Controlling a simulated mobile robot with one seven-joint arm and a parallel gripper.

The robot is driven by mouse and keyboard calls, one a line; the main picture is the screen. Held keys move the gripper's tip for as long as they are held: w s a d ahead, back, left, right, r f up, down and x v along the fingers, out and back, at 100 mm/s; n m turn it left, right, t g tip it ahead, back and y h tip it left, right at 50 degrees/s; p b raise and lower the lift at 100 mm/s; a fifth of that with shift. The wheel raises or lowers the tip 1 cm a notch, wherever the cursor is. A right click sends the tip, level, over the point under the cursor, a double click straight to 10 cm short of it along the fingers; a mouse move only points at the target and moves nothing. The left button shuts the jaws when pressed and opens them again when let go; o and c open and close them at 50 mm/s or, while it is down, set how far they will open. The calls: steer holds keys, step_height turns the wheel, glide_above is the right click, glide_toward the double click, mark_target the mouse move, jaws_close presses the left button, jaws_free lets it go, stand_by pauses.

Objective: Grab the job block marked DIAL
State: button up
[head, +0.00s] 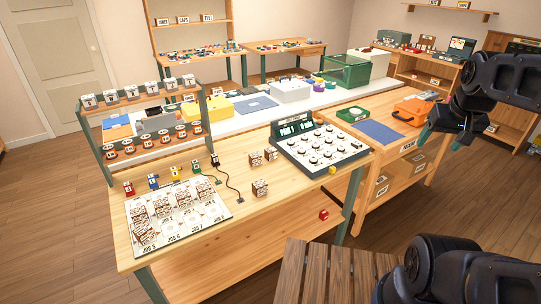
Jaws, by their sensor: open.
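Three small brown-and-white job blocks stand loose on the wooden table in the head view: one at the back (270,154), one just left of it (256,158), and one nearer the front (260,188). More similar blocks (145,235) sit on the white job board (205,221) at the table's front left. The markings on the blocks are too small to read, so I cannot tell which says DIAL. My gripper (441,138) is open, with no block between its fingers. It is at the right, above the side table, well apart from the blocks.
A dial console (325,150) stands on the table right of the loose blocks. A black cable (229,184) lies left of them. A two-tier rack (151,118) rises at the table's back left. An orange case (412,110) is near my gripper. The table's front right is clear.

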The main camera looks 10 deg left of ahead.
steer(key=w+a+r+n+g, duration=0.1)
steer(key=w+a+n, duration=0.55)
steer(key=w, duration=0.55)
steer(key=w+a+r+n+g, duration=0.1)
steer(key=w+a+n, duration=0.5)
steer(key=w, duration=0.6)
steer(key=n+g+h, duration=0.1)
steer(key=n, duration=1.4)
glide_above(270, 150)
steer(key=f, duration=2.9)
steer(key=shift+s+f, duration=0.3)
steer(key=shift+s, duration=0.1)
steer(key=shift+a+f, duration=0.15)
steer(key=shift+f, duration=0.4)
steer(key=f, duration=0.6)
steer(key=w+f, duration=0.1)
steer(key=f, duration=0.3)
steer(key=shift+w+d, duration=0.1)
steer(key=shift+d, duration=0.2)
steer(key=c, duration=1.1)
